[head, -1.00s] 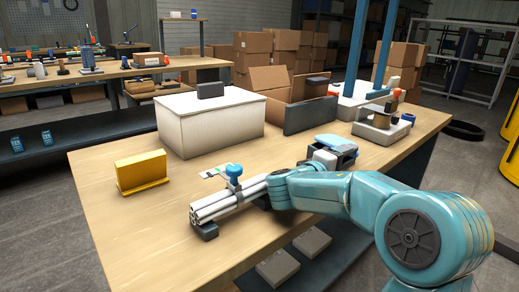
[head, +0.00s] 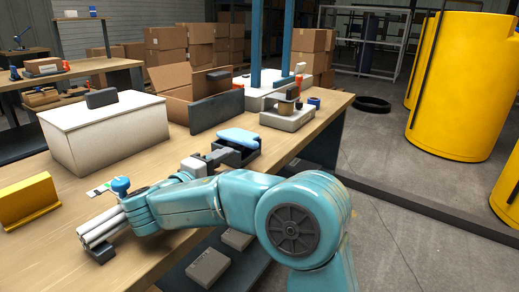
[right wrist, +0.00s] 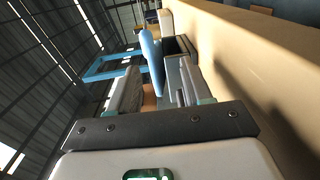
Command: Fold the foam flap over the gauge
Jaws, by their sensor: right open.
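The light blue foam flap (head: 238,136) stands raised at the dark open case (head: 248,156) on the wooden bench. In the right wrist view the flap (right wrist: 151,58) appears nearly edge-on, ahead of and between the fingers, with the dark case (right wrist: 178,46) behind it. My right gripper (head: 214,158) is at the case's left side, low over the bench. In the wrist view it (right wrist: 152,88) is open, and I cannot tell whether a finger touches the flap. I cannot make out the gauge. My left gripper is out of view.
A white box (head: 105,130), yellow block (head: 27,200) and open carton (head: 180,90) stand on the bench. A grey device (head: 288,116) stands beyond the case. Yellow drums (head: 455,90) stand right.

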